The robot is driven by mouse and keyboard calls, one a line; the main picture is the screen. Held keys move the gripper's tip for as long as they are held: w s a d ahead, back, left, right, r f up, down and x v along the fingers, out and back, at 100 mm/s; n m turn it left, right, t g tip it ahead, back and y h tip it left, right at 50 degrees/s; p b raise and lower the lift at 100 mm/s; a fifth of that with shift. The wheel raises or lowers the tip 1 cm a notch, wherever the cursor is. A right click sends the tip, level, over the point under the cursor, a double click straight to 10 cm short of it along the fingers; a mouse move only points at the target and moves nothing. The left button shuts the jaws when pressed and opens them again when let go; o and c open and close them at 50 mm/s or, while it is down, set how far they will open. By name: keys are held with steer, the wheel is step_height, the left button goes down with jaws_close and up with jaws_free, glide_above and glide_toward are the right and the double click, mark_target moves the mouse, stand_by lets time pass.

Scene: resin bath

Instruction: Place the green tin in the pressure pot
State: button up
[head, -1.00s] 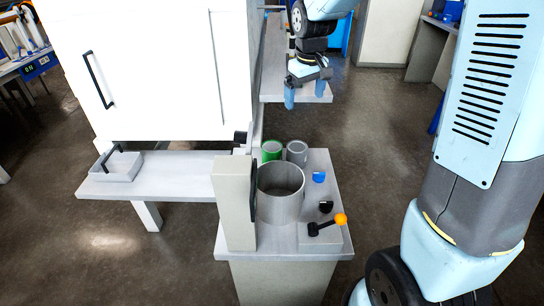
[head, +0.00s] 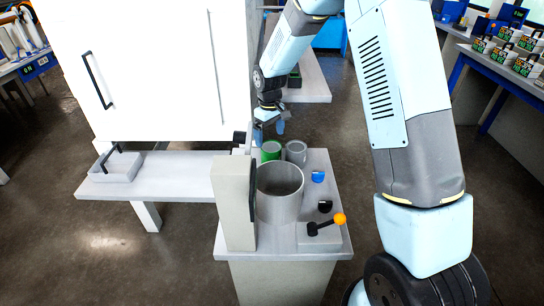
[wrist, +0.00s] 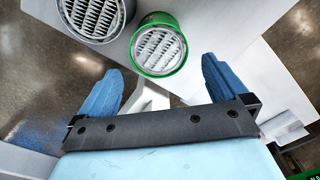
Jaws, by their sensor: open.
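The green tin (head: 271,151) stands upright on the bench behind the pressure pot, beside a grey tin (head: 296,152). In the wrist view the green tin (wrist: 158,50) shows its green rim and a ridged pale top, just beyond the fingertips. The pressure pot (head: 280,192) is a wide grey cylinder, open at the top, on the same bench. My gripper (head: 268,131) is open and empty, with blue fingers pointing down, just above and behind the green tin. In the wrist view my gripper (wrist: 160,80) has its two fingers wide apart, nothing between them.
The grey tin (wrist: 95,15) stands close beside the green one. An upright beige post (head: 233,203) is left of the pot. An orange-knobbed lever (head: 340,219) and blue and black knobs are right. A tall white cabinet (head: 150,70) stands at the left.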

mark_target(270, 146)
step_height(270, 146, down, 6)
steer(key=shift+r, duration=0.2)
steer(key=shift+s+d+f, duration=0.1)
steer(key=shift+d+f, duration=0.05)
steer(key=shift+f, duration=1.2)
steer(key=shift+s+d+f, duration=0.1)
steer(key=shift+f, duration=1.25)
steer(key=shift+c, duration=0.4)
steer(key=c, duration=1.3)
steer(key=shift+r, duration=0.15)
